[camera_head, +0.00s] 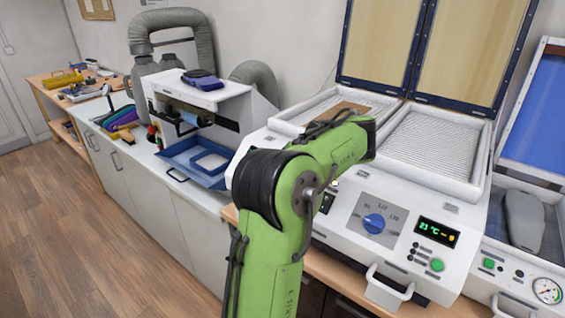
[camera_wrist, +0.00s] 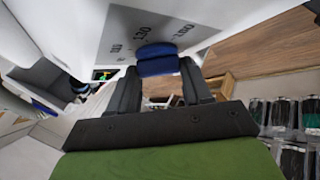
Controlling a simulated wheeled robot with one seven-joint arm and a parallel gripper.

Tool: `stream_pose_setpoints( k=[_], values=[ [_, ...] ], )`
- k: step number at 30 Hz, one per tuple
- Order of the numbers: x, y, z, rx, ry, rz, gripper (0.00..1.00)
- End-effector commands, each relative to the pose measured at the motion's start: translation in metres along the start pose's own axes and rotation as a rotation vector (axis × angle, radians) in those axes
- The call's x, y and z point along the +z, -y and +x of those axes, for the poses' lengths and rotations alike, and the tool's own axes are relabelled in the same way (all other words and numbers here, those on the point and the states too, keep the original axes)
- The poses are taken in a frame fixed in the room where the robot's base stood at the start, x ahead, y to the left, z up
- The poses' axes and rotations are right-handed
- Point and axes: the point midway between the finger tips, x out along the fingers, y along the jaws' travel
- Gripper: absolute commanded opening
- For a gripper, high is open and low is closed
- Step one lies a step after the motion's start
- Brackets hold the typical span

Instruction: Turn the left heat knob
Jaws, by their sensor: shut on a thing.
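The left heat knob (camera_wrist: 157,62) is blue and shows in the wrist view against a grey dial plate (camera_wrist: 150,25) with printed numbers. My gripper (camera_wrist: 158,72) has one dark finger on each side of it and is shut on it. In the head view my green arm reaches over the heater's front panel and hides the left knob and my gripper. The right heat knob (camera_head: 375,223), also blue, stands clear on its own dial plate, with a lit display (camera_head: 437,232) reading about 21 °C beside it.
The white heater (camera_head: 465,197) has two grilled beds, a brown sheet (camera_head: 344,111) on the left one, and raised lids (camera_head: 455,50). A handle (camera_head: 388,288) juts from its front. A press with a gauge (camera_head: 547,290) stands right. A blue tray (camera_head: 190,165) lies left. Floor is free at left.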

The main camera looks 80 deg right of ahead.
Motion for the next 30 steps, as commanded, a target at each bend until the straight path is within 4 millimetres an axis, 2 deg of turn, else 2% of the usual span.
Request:
stream_pose_setpoints(
  k=[1,18,30],
  values=[
    [-0.0011,-0.0030,-0.0047,-0.043,0.000,-0.026,0.18],
    [-0.0029,-0.0052,-0.0023,-0.441,-0.005,-0.383,0.18],
    [-0.0027,-0.0044,0.0008,-0.636,-0.005,-0.558,0.18]
  ],
)
